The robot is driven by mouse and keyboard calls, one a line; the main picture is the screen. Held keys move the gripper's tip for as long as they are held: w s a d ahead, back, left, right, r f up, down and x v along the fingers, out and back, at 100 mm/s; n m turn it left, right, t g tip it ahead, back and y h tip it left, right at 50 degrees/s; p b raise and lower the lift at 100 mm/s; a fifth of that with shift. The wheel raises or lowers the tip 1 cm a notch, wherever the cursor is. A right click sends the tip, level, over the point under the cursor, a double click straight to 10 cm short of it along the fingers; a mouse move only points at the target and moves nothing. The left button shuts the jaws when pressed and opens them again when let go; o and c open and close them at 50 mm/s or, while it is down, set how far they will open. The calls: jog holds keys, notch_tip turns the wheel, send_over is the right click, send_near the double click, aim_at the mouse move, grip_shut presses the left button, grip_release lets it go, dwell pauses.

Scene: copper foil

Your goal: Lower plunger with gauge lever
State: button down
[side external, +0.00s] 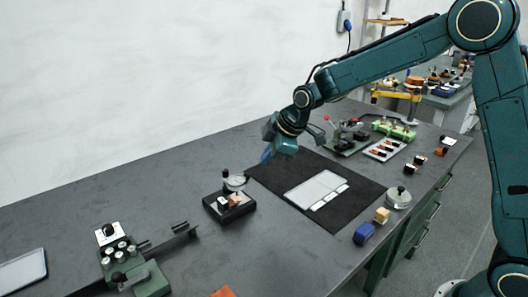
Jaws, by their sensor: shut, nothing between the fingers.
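My gripper (266,156) is at the end of my teal arm, in the upper middle of the side external view. Its blue fingertips are small here and look shut and empty. What seems to be the gauge (235,183) is a round, pale piece with a dark knob, on a black base (222,210). An orange-brown block and a white block sit on this base under the round piece. My gripper is above and to the right of the gauge, apart from it. The lever and the plunger are too small to make out.
A black mat (265,176) with pale plates (317,188) lies right of the gauge. A round metal pot (397,198), a blue block (364,233) and a yellow block (382,215) stand near the front edge. A green fixture (152,280) is at the left. Bare table lies between.

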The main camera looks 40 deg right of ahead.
jog(key=shift+f, duration=0.1)
jog(key=x, duration=1)
jog(key=shift+w+d+f, duration=0.15)
jog(key=shift+w+d, duration=0.05)
jog(key=shift+w, duration=0.2)
jog(key=shift+w+d+f, duration=0.15)
jog(key=shift+w+d, duration=0.05)
jog(key=shift+w, duration=0.25)
jog(key=shift+w+d+f, duration=0.3)
jog(key=shift+w+d, duration=0.15)
jog(key=shift+w, duration=0.35)
